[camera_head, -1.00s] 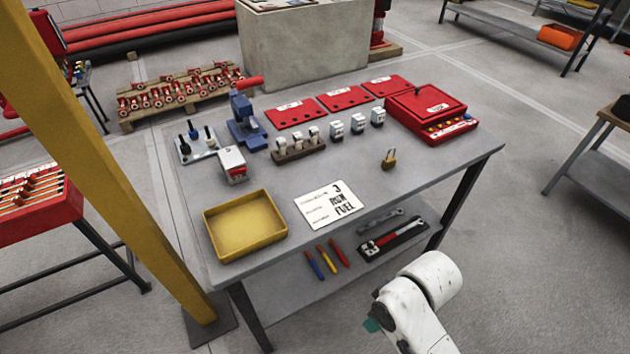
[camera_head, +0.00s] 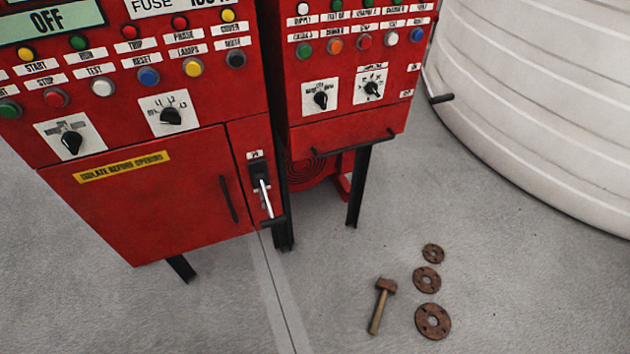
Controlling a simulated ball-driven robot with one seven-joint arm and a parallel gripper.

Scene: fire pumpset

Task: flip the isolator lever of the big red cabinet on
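The big red cabinet (camera_head: 150,205) stands at the left of the head view, its top cut off by the frame. Its front carries rows of coloured buttons, two rotary switches, a lower door with a yellow label and a black door handle. The isolator lever (camera_head: 264,197) sits on a narrow panel at the cabinet's lower right. It is a silvery bar hanging down from a black mount to a black grip. A small plate above it is too small to read surely. My gripper is not in view.
A smaller red panel (camera_head: 347,135) on black legs stands just right of the cabinet. A large white ribbed tank (camera_head: 540,110) fills the right. The floor before the cabinet is clear.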

